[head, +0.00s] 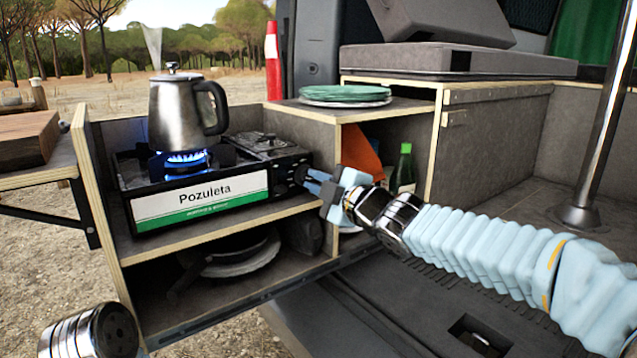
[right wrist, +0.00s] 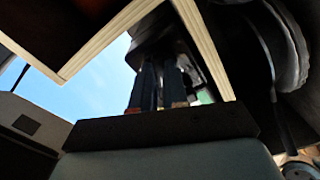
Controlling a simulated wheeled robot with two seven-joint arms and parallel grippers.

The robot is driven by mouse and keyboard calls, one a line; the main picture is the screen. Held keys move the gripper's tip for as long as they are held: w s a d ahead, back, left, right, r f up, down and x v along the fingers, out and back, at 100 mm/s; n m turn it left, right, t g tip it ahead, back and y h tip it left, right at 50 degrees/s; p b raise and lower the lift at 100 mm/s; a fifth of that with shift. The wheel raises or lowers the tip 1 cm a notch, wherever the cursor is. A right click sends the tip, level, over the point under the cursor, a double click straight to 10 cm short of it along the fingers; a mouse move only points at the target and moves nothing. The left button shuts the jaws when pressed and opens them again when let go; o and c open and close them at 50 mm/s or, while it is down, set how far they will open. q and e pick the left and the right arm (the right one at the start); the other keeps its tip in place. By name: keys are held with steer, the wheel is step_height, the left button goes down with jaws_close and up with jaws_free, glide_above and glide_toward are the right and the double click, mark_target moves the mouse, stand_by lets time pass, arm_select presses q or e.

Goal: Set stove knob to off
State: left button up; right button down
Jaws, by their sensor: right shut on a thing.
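The portable camping stove (head: 200,195), with a white and green "Pozuleta" front, sits on the upper shelf of the pull-out kitchen unit. Blue flame (head: 185,160) burns at its burner under a steel kettle (head: 176,112). The dark stove knob (head: 300,173) is at the right end of the stove's front, largely covered by my fingers; its angle cannot be read. My right gripper (head: 311,181) reaches in from the right and is shut on the knob. In the right wrist view its two dark fingers (right wrist: 165,62) point up at the dark stove.
Green plates (head: 345,93) lie on the unit's top, right of the stove. A green bottle (head: 404,168) and an orange item (head: 358,150) stand in the cubby behind my right gripper. Dark pans (head: 240,258) fill the lower shelf. A wooden board (head: 27,138) lies on the left side table.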

steer(key=shift+m, duration=0.3)
steer(key=m+p, duration=0.2)
steer(key=m, duration=0.3)
steer(key=m+p, duration=0.1)
steer(key=m, duration=0.3)
steer(key=shift+f+m+p, duration=0.1)
steer(key=shift+m+p, duration=0.3)
steer(key=shift+m, duration=1.4)
steer(key=c, duration=1.1)
jaws_free()
steer(key=shift+c, duration=0.2)
